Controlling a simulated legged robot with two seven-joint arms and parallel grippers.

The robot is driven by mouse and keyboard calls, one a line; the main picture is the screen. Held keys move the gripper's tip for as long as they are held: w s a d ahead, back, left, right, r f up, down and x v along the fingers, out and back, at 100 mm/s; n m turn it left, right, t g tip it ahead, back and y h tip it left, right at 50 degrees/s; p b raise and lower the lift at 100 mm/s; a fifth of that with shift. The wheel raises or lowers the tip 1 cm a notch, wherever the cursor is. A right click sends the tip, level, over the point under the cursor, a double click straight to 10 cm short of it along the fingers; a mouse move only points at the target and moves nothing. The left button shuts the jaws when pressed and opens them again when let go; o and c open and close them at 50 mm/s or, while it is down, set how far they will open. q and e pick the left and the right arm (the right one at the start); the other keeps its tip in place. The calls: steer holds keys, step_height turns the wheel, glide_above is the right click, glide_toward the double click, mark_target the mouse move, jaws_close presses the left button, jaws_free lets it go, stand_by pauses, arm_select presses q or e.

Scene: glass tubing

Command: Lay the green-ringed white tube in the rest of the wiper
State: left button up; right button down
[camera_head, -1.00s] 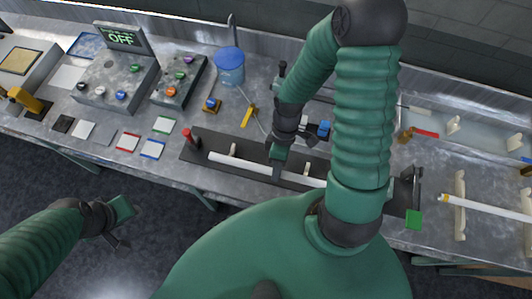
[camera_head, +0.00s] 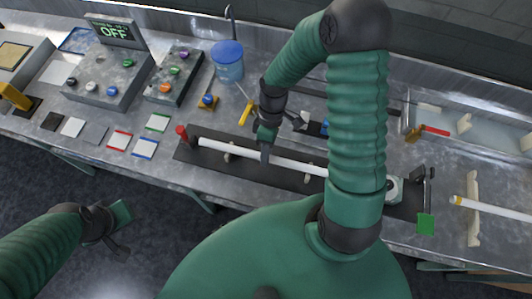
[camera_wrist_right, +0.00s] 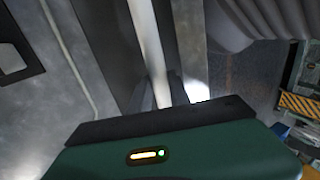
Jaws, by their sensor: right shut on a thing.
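My right gripper (camera_head: 265,152) is shut on a white tube (camera_head: 222,146). The tube runs lengthwise over the wiper's dark base (camera_head: 205,165), crossing its left pale rest (camera_head: 230,154) and its right one (camera_head: 308,171). I cannot tell whether it touches them. No green ring shows; the tube's right part is hidden behind my arm. In the right wrist view the tube (camera_wrist_right: 147,45) extends away from the gripper (camera_wrist_right: 165,100). A red knob (camera_head: 182,132) stands at the wiper's left end. My left gripper (camera_head: 122,230) is open and empty, in front of the bench.
A yellow-ringed white tube (camera_head: 495,208) lies at the right across a pale stand (camera_head: 473,205). Control boxes (camera_head: 105,78) and coloured tiles (camera_head: 119,139) fill the left bench.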

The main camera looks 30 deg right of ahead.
steer(key=shift+d+f, duration=0.1)
steer(key=shift+f, duration=0.1)
steer(key=c, duration=1.2)
jaws_free()
steer(key=shift+s+r, duration=0.1)
steer(key=shift+c, duration=0.2)
